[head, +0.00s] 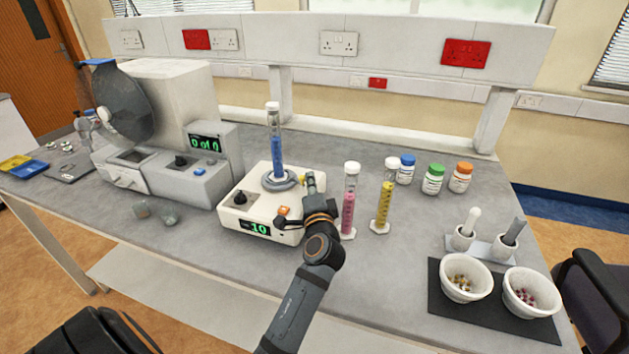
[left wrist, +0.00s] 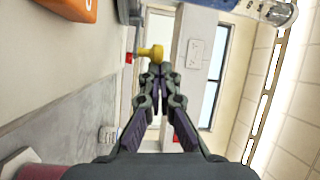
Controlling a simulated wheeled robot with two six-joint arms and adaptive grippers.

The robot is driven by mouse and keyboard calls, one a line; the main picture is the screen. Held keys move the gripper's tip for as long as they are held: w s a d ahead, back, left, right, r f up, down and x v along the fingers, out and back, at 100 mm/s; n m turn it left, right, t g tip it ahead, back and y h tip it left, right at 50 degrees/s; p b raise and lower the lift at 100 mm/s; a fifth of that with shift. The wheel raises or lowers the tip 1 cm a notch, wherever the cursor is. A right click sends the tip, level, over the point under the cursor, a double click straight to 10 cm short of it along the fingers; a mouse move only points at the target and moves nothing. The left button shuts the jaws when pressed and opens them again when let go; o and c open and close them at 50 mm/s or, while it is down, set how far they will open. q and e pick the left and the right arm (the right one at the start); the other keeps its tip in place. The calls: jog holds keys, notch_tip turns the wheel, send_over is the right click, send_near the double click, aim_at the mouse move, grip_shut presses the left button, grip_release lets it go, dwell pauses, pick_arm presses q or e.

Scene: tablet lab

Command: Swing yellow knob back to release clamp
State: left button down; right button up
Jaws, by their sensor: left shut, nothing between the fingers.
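The yellow knob (left wrist: 152,52) shows in the left wrist view just beyond the tips of my left gripper (left wrist: 155,70). In the head view the knob is a small yellow spot (head: 303,178) beside my left gripper (head: 311,177), mostly hidden. The gripper is shut and empty, its tips at or very close to the knob; I cannot tell if they touch. The grey clamp ring (head: 270,185) sits on top of a cream tester (head: 232,210) around the base of a tall tube of blue liquid (head: 276,150), which stands upright. My right gripper is not in view.
Tubes of pink (head: 348,212) and yellow liquid (head: 383,205) stand close to the right of my left gripper. Capped bottles (head: 432,182) are behind them. Two white bowls (head: 463,292) are at front right. A grey machine (head: 185,185) stands left.

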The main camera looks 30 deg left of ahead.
pick_arm(q)
jog(key=shift+s+a, duration=0.35)
jog(key=shift+s, duration=0.25)
dwell(0.3)
jog(key=shift+r, duration=0.2)
notch_tip(320, 180, up, 10)
jog(key=shift+f, duration=0.25)
dwell(0.5)
